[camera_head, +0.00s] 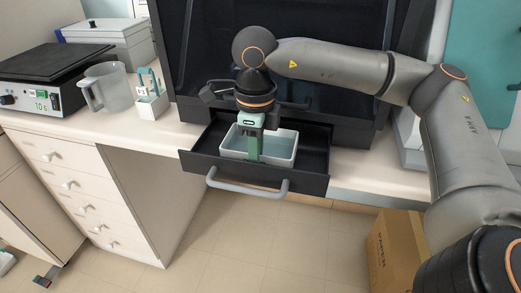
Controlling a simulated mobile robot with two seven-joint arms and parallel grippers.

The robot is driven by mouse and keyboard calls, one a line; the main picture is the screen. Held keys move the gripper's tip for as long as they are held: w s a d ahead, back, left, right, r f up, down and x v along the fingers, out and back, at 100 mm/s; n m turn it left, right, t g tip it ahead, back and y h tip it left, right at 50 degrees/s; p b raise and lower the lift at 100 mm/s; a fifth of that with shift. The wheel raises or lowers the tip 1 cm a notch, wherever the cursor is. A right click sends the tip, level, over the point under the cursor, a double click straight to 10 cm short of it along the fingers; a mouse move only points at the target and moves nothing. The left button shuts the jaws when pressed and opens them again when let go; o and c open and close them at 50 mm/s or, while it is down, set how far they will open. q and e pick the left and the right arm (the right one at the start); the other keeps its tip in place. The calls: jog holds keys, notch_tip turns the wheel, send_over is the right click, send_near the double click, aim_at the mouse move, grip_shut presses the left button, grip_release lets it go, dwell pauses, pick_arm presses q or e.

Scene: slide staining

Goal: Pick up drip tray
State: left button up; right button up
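The drip tray (284,154) looks like a shallow white rectangular tray with a grey-blue inside. It sits in the pulled-out black drawer (205,160). My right gripper (254,158) comes down from above, its green fingers pointing down over the tray a little left of its middle. The fingers overlap the inside and the near wall of the tray in the picture. I cannot tell whether they touch the wall or are closed on it. The gripper hides part of the tray. My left gripper is not in view.
The drawer has a grey bar handle (247,188) in front and a dark cabinet (330,60) behind. A clear jug (110,88), a white holder (150,104) and a hotplate-like device (40,78) stand on the left counter. A cardboard box (396,250) stands on the floor.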

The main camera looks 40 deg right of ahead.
jog(key=shift+c, duration=0.3)
grip_shut()
dwell(1.1)
